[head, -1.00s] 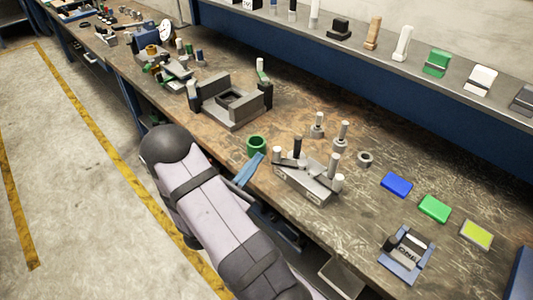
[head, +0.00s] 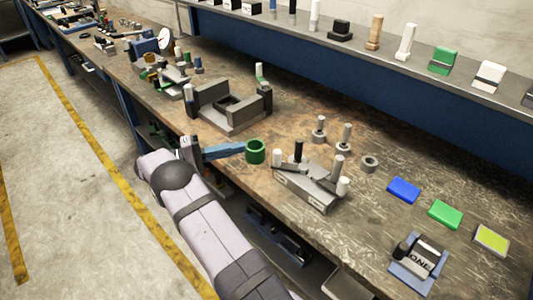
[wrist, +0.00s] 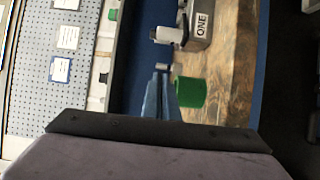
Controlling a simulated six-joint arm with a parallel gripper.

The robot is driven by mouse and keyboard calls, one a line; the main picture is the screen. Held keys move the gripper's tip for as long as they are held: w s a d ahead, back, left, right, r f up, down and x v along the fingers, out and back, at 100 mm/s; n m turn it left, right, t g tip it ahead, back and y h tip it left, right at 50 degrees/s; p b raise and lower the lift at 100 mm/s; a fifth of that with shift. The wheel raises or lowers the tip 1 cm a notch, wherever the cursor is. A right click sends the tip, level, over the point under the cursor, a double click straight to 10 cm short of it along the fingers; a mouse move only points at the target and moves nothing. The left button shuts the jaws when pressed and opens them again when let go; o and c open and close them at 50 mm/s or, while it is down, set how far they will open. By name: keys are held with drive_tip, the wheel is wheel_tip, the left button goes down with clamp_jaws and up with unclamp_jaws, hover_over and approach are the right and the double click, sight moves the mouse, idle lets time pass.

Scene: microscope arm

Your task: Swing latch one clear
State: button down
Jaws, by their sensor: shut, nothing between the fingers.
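A grey latch block (head: 305,190) stands on the bench right of centre in the head view. It carries flat dark levers and several upright posts, black, grey and white. I cannot tell which lever is latch one. In the wrist view a grey block marked ONE (wrist: 201,27) with a white knob (wrist: 170,35) lies ahead of my fingers. My gripper (head: 242,148) has blue fingers, shut and empty, pointing right towards the latch block but apart from it. The fingers also show in the wrist view (wrist: 161,76), beside a green ring (wrist: 190,92); contact is unclear.
The green ring (head: 255,152) stands between my gripper and the latch block. Grey knobbed parts (head: 319,131) and a small grey ring (head: 369,163) stand behind the block. A grey open fixture (head: 230,108) is at the left. A blue stand marked ONE (head: 415,265) is front right.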

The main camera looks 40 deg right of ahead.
drive_tip(key=p+x, duration=0.2)
drive_tip(key=x, duration=0.3)
drive_tip(key=p+x, duration=0.2)
drive_tip(key=x, duration=0.3)
drive_tip(key=shift+s+r, duration=0.15)
drive_tip(key=shift+r, duration=0.05)
drive_tip(key=shift+s+a+p, duration=0.55)
drive_tip(key=shift+a+p, duration=0.15)
drive_tip(key=shift+a, duration=0.15)
drive_tip(key=shift+s+a+f+p, duration=0.15)
drive_tip(key=shift+s+a+p, duration=0.2)
drive_tip(key=shift+s+a, duration=0.3)
